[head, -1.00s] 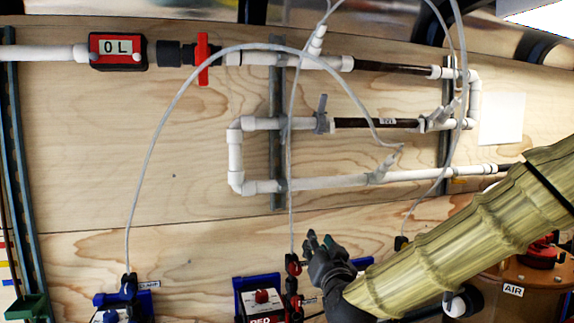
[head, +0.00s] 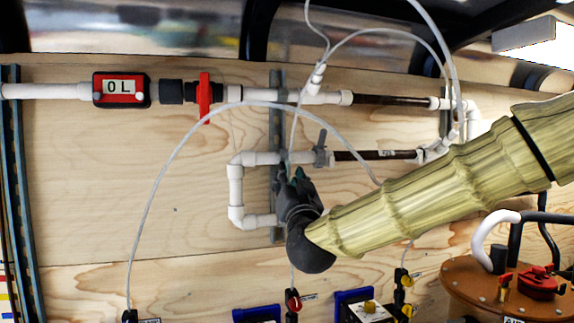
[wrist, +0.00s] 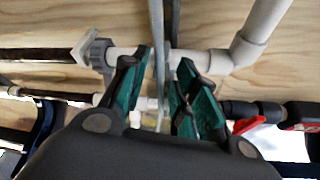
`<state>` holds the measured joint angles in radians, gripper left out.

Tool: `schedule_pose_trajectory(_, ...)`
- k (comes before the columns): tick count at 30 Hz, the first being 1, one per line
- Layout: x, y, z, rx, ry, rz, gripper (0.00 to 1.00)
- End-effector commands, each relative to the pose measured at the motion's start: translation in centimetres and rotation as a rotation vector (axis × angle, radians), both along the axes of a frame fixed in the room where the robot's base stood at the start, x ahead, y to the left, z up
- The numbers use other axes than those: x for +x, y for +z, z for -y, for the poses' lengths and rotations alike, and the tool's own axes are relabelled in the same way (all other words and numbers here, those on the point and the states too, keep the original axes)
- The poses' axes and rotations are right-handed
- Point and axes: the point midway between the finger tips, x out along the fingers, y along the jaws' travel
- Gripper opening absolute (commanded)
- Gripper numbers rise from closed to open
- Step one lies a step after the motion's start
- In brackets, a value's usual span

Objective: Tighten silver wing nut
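I cannot clearly make out a silver wing nut. A grey valve-like fitting with an upright handle (head: 320,150) sits on the middle white pipe; it also shows left of my fingers in the wrist view (wrist: 97,52). My gripper (head: 291,177) is at the left part of that pipe, in front of the grey metal strut (head: 276,120). In the wrist view my gripper (wrist: 164,60) has green-padded fingers spread apart. The strut or a thin hose passes behind the gap, and nothing is visibly gripped. Contact cannot be told. My gripper hides part of the strut.
A thin hose (head: 160,165) arcs across the board, and another hangs near my gripper. A red valve handle (head: 204,98) and a red meter (head: 121,89) are upper left. A copper-coloured tank (head: 470,285) is lower right. Bare wood lies left of the pipes.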

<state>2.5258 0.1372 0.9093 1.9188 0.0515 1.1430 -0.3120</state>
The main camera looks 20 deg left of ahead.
Motion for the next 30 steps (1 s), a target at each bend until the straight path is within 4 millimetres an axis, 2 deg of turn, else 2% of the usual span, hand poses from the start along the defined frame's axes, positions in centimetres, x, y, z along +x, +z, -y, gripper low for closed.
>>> schedule_pose_trajectory(3, 1.4, 0.9, -0.7, 0.0, -0.001, 0.0, 0.29)
schedule_pose_trajectory(9, 2.6, 1.2, -1.3, -0.001, 0.0, 0.0, 0.29)
schedule_pose_trajectory(20, 2.9, 1.2, -1.5, -0.001, 0.0, 0.0, 0.29)
schedule_pose_trajectory(25, 2.9, 1.2, -1.4, 0.0, 0.0, 0.0, 0.0)
schedule_pose_trajectory(30, 2.9, 1.2, -1.4, 0.0, 0.0, 0.0, 0.0)
